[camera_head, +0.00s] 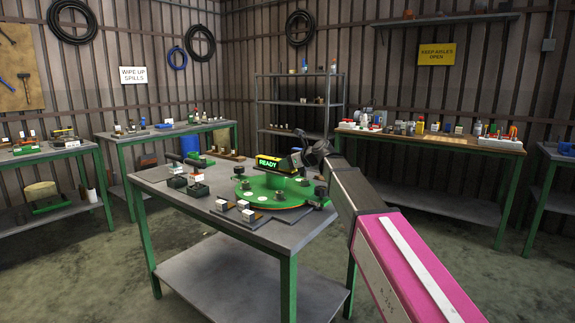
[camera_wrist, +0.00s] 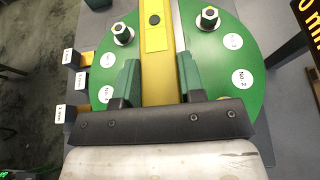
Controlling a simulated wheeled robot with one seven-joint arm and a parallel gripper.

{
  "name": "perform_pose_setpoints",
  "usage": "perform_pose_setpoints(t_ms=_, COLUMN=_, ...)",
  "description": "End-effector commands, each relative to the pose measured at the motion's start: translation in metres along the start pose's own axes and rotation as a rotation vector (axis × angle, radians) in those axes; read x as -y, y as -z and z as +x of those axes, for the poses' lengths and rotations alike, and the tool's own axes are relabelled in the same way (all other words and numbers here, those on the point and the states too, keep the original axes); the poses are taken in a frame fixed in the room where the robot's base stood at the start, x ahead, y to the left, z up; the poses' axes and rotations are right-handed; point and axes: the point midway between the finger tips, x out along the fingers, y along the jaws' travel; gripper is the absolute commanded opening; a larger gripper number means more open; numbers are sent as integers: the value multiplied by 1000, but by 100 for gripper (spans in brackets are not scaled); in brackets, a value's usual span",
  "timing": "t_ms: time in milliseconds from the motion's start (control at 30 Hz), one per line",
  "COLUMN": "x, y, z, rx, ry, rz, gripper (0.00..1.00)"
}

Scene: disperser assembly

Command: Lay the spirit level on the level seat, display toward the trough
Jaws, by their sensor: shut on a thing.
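The spirit level is a yellow bar (camera_wrist: 158,60) with a small dark round mark on top. My gripper (camera_wrist: 158,85) has its green fingers shut on both sides of it. In the head view, my gripper (camera_head: 300,160) is above the right part of the round green plate (camera_head: 255,196). Whether the level touches anything below is unclear. The level seat and the trough cannot be made out surely; my gripper and the level hide part of the plate.
Posts with nuts (camera_wrist: 122,34) and white number labels stand on the plate. Small white-labelled blocks (camera_head: 248,215) sit at its near-left edge. A dark panel with yellow text (camera_wrist: 310,25) is at the wrist view's right edge.

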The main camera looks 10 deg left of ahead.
Motion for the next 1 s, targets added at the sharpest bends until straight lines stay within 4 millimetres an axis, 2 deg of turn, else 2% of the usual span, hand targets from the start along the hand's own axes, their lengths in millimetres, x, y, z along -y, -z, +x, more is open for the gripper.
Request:
perform_pose_setpoints(t_ms=367, x=0, y=4, z=2, rx=1, ry=0, rz=1, gripper=1)
perform_pose_setpoints(t_ms=400, x=0, y=5, z=2, rx=0, ry=0, rz=0, gripper=42)
perform_pose_setpoints(t_ms=467, x=0, y=4, z=2, rx=0, ry=0, rz=0, gripper=62)
perform_pose_setpoints(t_ms=833, x=0, y=1, z=0, rx=0, ry=0, rz=0, gripper=62)
perform_pose_setpoints(t_ms=1000, x=-1, y=3, z=-24, rx=0, ry=2, rz=0, gripper=62)
